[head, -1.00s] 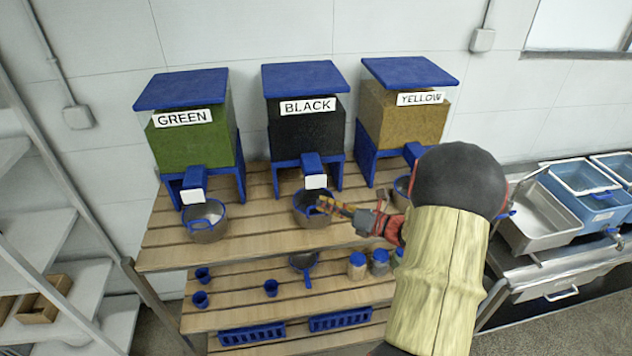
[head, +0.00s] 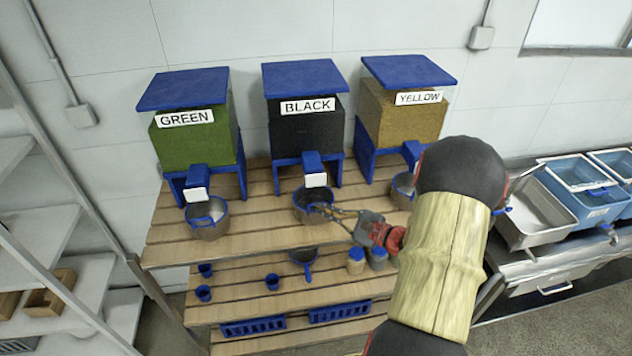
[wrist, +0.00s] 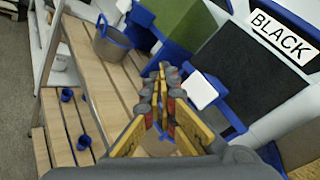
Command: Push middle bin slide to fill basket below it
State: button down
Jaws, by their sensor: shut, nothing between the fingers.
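The middle bin, labelled BLACK (head: 306,130), holds dark material under a blue lid. Its blue chute ends in a white-faced slide (head: 315,180), which also shows in the wrist view (wrist: 201,90). A grey metal basket (head: 312,216) with a blue handle sits below the slide on the slatted shelf. Its inside looks dark, and I cannot tell its contents. My gripper (head: 318,208) is shut and empty, with its fingertips over or beside the basket and lower than the slide. In the wrist view my gripper (wrist: 163,70) appears left of the slide and hides much of the basket.
The GREEN bin (head: 190,140) with its basket (head: 208,228) stands left. The YELLOW bin (head: 402,113) stands right, its basket (head: 402,184) partly behind my arm. Cups, jars and blue racks occupy the lower shelves. Sinks (head: 535,215) lie far right.

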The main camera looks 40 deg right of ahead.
aim_at(316, 180)
jog(key=shift+r+n, duration=0.1)
jog(key=shift+n, duration=0.8)
jog(key=shift+w, duration=0.1)
jog(key=w+d+b, duration=0.1)
jog(key=w+d, duration=0.3)
jog(key=w, duration=0.3)
jog(key=shift+w+d, duration=0.2)
jog(key=shift+d, duration=0.15)
jog(key=shift+w+b, duration=0.1)
jog(key=shift+b, duration=0.2)
dwell(0.7)
jog(key=shift+w+d, duration=0.2)
jog(key=shift+w, duration=0.05)
